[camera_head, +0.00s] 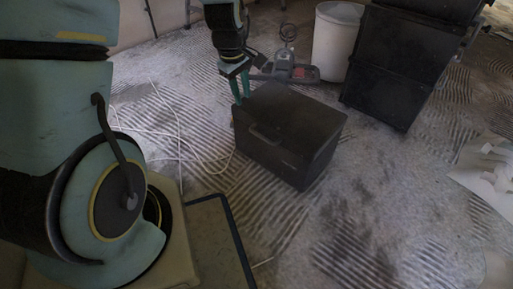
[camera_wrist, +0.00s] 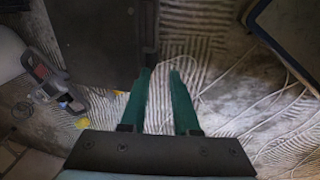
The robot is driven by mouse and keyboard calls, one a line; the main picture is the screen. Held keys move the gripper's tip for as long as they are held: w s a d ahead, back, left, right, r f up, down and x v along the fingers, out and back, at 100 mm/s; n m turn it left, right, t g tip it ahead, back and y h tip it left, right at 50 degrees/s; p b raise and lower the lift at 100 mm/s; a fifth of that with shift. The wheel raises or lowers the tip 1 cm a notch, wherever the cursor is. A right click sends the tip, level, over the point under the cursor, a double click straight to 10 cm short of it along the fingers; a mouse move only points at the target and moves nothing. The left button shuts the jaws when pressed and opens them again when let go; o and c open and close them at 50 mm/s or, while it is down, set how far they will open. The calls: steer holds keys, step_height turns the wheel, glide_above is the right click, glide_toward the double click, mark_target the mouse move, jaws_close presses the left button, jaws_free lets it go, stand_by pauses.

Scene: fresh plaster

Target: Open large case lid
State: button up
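The large black case (camera_head: 290,133) stands on the floor in the middle of the head view, its lid down, with a handle on its near left side. In the wrist view the case (camera_wrist: 95,42) is dark and fills the upper left. My gripper (camera_head: 241,97) points down at the case's back left corner. In the wrist view my gripper (camera_wrist: 160,74) has its two green fingers apart with only floor visible between them. The left fingertip is close to the case's edge; I cannot tell whether they touch.
A grey and red tool (camera_head: 287,68) lies behind the case and shows in the wrist view (camera_wrist: 45,75). A white bucket (camera_head: 337,42) and a tall black stacked box (camera_head: 400,62) stand behind to the right. White cable (camera_head: 170,132) lies left of the case.

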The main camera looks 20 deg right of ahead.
steer(key=b, duration=0.3)
glide_toward(257, 133)
steer(key=shift+n, duration=0.3)
steer(key=f+b, duration=0.1)
steer(key=f, duration=0.1)
steer(key=d+f+b, duration=0.1)
steer(key=f+b, duration=0.1)
steer(key=f, duration=0.1)
steer(key=f+b, duration=0.2)
steer(key=f, duration=0.1)
steer(key=shift+w+d, duration=0.2)
steer(key=shift+w, duration=0.15)
steer(key=shift+r, duration=0.1)
steer(key=shift+c, duration=0.3)
jaws_close()
